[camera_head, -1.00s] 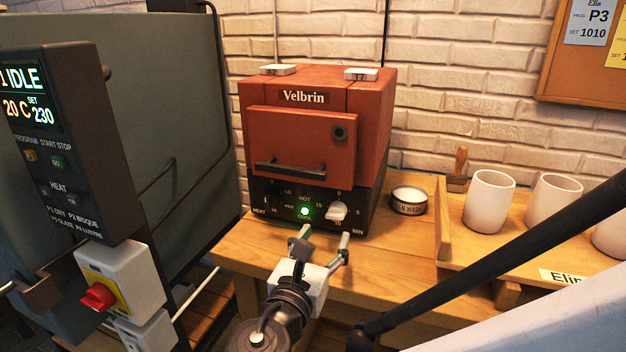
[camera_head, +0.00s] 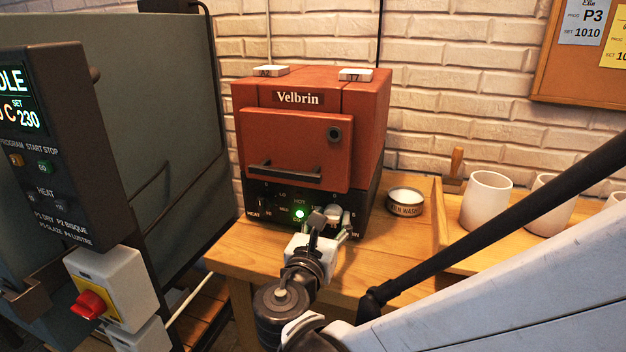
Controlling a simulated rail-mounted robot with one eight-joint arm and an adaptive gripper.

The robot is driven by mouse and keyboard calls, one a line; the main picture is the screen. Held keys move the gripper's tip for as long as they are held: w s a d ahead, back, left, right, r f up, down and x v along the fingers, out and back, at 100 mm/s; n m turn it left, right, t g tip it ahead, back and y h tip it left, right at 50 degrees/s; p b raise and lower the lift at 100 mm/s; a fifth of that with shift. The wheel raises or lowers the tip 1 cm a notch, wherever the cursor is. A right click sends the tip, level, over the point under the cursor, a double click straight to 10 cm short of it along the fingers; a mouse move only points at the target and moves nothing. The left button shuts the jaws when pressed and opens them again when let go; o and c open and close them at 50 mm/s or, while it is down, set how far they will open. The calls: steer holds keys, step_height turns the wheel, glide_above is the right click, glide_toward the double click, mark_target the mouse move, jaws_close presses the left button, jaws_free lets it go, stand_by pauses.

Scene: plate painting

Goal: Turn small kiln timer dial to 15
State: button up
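The small red kiln (camera_head: 258,128), marked Velbrin, stands on a wooden table with its door shut. Its black front panel (camera_head: 266,197) has a white timer dial (camera_head: 334,211) at the right and a lit green lamp (camera_head: 300,214) at the centre. My gripper (camera_head: 331,226) is right in front of the dial, with its fingers apart and nothing seen held in it. The dial shows between and behind the fingertips. I cannot tell whether they touch it. The gripper covers part of the dial and its scale, so the setting is unreadable.
A round tin (camera_head: 405,202) stands right of the kiln. Pale cups (camera_head: 487,201) stand farther right behind a wooden divider (camera_head: 436,216). A large grey kiln with a control box (camera_head: 45,150) and red switch (camera_head: 89,305) is at the left. My arm crosses the lower right.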

steer(key=c, duration=0.7)
steer(key=shift+m, duration=0.8)
steer(key=o, duration=1.1)
steer(key=v, duration=1.2)
